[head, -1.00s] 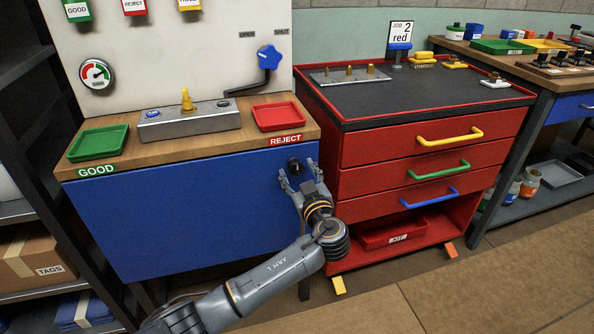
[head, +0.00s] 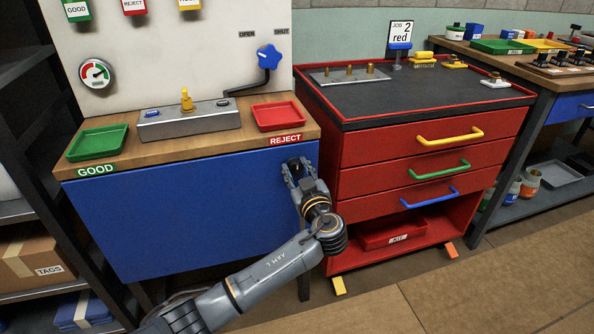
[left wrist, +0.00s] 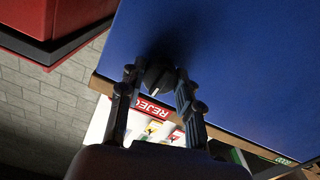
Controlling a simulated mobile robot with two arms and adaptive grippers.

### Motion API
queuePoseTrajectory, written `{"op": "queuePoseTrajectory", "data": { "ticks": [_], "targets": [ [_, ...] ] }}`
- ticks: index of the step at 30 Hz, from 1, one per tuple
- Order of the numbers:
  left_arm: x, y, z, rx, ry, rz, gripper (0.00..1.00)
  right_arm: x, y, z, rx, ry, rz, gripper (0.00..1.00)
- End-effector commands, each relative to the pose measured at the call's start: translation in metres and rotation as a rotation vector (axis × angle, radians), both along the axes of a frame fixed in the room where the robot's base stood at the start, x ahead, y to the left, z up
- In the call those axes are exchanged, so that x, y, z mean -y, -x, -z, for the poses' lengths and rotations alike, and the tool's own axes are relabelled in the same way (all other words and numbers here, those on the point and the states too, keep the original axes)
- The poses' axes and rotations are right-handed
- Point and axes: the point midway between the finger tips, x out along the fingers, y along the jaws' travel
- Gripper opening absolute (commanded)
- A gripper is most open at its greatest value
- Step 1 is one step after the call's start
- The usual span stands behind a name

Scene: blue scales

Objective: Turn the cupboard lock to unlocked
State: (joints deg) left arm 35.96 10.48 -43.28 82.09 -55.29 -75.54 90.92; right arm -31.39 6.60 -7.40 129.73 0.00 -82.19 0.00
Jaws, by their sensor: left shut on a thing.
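The cupboard is a blue panel (head: 190,205) under the wooden bench top. Its lock is a small dark knob (head: 293,161) near the panel's upper right corner, mostly covered by my gripper in the head view. In the left wrist view the black knob (left wrist: 159,77) shows between the fingers, with a pale mark on its face. My left gripper (head: 298,170) is shut on the knob; its fingers also show in the left wrist view (left wrist: 158,88), one on each side of the knob. My right gripper is not in view.
A red drawer cabinet (head: 400,160) with yellow, green and blue handles stands close to the right of my left gripper. Green (head: 98,142) and red (head: 279,116) trays sit on the bench top above. The floor in front is clear.

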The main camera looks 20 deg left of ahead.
Motion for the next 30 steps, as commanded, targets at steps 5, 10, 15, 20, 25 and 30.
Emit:
{"op": "queuePoseTrajectory", "data": {
  "ticks": [5,10,15,20,25,30],
  "targets": [
    [0.0,0.0,0.004,-0.038,-0.052,0.0,0.03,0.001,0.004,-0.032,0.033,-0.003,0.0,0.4],
    [0.0,0.0,0.004,-0.098,-0.141,0.0,0.03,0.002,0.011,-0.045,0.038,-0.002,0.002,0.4],
    [0.0,0.0,0.001,-0.183,-0.269,0.0,0.03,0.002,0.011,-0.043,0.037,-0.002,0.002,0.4],
    [0.0,0.0,-0.001,-0.269,-0.396,0.0,0.02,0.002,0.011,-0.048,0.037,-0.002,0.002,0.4],
    [0.0,0.0,-0.001,-0.361,-0.531,0.0,0.02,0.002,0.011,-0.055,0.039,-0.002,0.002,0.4],
    [0.001,-0.001,-0.002,-0.451,-0.666,0.001,0.02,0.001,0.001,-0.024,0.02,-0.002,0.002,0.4]
  ]
}}
